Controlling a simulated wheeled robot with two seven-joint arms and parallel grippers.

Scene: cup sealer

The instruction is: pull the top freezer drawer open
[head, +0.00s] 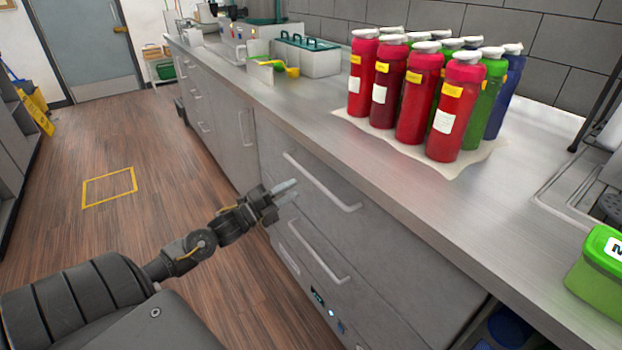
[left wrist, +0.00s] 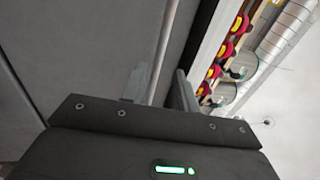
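The grey freezer unit under the counter has a top drawer (head: 345,225) with a long pale bar handle (head: 320,182). A second drawer (head: 290,233) with its own handle (head: 312,248) is below it. Both fronts look closed. My left gripper (head: 287,192) is in front of the top drawer, near the left part of its handle. In the left wrist view its two fingers (left wrist: 160,88) are apart, and a bar handle (left wrist: 163,45) runs into the space between them. I cannot tell whether the fingers touch it. My right gripper is not in view.
Red, green and blue bottles (head: 415,95) stand on a paper sheet on the steel counter (head: 510,205). A green container (head: 598,265) is at the right edge. A vent strip with a small lit display (head: 325,308) is low on the unit. The wooden floor (head: 150,145) is open on the left.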

